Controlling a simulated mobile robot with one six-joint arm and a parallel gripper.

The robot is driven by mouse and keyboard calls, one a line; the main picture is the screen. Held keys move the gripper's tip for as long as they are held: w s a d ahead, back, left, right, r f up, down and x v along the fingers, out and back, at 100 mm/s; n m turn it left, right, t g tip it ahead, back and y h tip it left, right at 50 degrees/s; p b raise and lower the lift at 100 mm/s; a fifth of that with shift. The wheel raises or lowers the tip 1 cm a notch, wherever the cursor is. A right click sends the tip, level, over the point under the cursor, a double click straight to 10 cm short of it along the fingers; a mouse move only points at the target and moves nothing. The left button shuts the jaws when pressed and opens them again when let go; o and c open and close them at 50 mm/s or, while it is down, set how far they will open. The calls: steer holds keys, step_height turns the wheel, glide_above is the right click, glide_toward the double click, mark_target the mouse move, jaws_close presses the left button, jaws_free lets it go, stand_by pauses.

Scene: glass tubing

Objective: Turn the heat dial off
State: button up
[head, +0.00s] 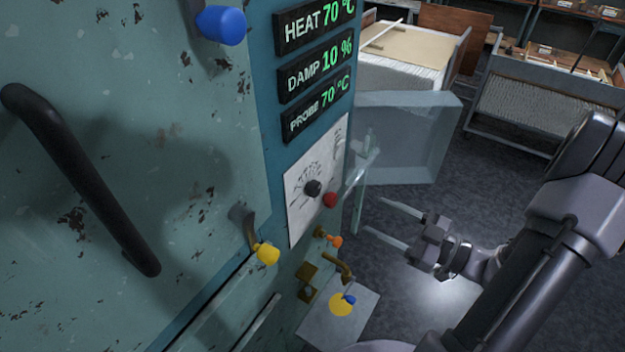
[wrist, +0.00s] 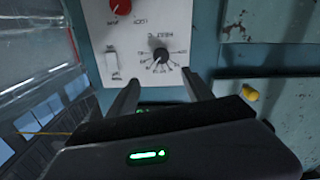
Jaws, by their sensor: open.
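The heat dial, a small black knob (head: 313,188) inside a ring of printed marks, sits on a white panel (head: 297,220) on the teal cabinet. It also shows in the wrist view (wrist: 160,56), where the panel's print looks upside down. Its exact setting is too small to read. My gripper (head: 374,215) is open and empty, to the right of the panel, fingers pointing toward it. In the wrist view the two fingers of my gripper (wrist: 165,84) lie either side of and below the dial, apart from it.
A red knob (head: 330,200) is beside the dial; a white switch (wrist: 112,62) shares the panel. The display (head: 315,27) reads HEAT 70 °C. Orange, yellow and blue handled fittings are below. A clear glass-like box (head: 410,135) stands behind my gripper.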

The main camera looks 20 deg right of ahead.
mark_target(318, 190)
steer(key=b+x, duration=0.1)
steer(key=x, duration=1.4)
steer(key=shift+a, duration=0.15)
jaws_close()
